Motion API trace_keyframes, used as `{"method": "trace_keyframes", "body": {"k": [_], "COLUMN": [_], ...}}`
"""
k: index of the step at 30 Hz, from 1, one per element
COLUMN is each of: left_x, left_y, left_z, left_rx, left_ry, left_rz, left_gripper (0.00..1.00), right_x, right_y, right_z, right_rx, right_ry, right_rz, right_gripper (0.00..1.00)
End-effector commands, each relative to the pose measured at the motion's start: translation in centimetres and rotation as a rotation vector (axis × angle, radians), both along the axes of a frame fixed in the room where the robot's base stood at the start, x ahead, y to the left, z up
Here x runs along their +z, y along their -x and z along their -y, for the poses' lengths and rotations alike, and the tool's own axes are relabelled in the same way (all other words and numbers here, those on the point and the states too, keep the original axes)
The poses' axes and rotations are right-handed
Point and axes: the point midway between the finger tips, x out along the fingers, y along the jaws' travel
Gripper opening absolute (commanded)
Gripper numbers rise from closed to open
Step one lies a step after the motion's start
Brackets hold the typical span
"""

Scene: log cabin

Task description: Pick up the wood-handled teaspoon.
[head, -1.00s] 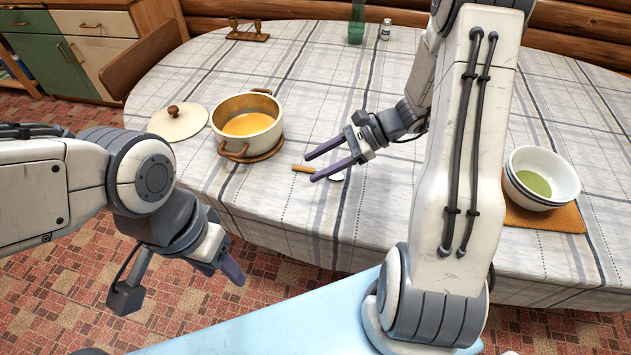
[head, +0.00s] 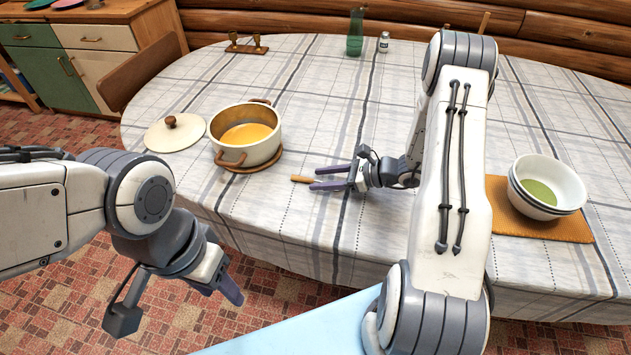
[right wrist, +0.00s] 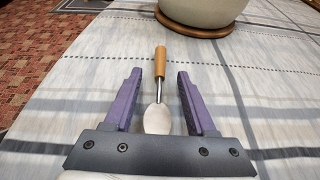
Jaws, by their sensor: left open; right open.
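The wood-handled teaspoon (right wrist: 158,90) lies on the tablecloth in the right wrist view. Its tan handle points away from me and its metal bowl lies nearest the gripper's base. In the head view only its handle (head: 301,179) shows clearly; my right gripper hides the rest. My right gripper (head: 312,178) is open over the spoon. In the right wrist view its purple fingers (right wrist: 158,78) stand on both sides of the spoon, apart from it. The handle reaches beyond the fingertips. My left gripper (head: 238,296) is open and empty, in front of the table's near edge.
A pot of orange soup (head: 246,136) stands on a wooden trivet (head: 253,165) just left of and beyond the spoon, with its lid (head: 175,133) beside it. Stacked bowls (head: 544,186) sit on an orange mat (head: 493,205) at the right.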

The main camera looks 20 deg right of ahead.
Motion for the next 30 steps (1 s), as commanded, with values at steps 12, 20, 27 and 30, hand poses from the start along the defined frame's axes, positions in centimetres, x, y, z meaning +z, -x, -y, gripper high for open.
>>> {"method": "trace_keyframes", "body": {"k": [12, 20, 27, 30], "left_x": [0.09, 0.09, 0.09, 0.11], "left_y": [0.01, 0.01, 0.01, 0.01], "left_z": [0.00, 0.00, 0.00, 0.00], "left_rx": [0.000, 0.000, 0.000, 0.000], "left_ry": [0.000, 0.000, 0.000, 0.000], "left_rz": [0.000, 0.000, 0.000, 0.000], "left_gripper": [0.50, 0.50, 0.50, 0.50], "right_x": [-0.61, -0.58, -0.45, 0.05], "right_y": [-1.01, -1.00, -1.01, -1.03], "right_z": [-1.32, -1.30, -1.30, -1.29], "right_rx": [0.000, 0.001, 0.001, 0.001], "right_ry": [0.001, 0.002, 0.002, 0.002], "right_rz": [0.002, 0.002, 0.002, 0.003], "right_gripper": [0.52, 0.00, 0.00, 0.00]}}
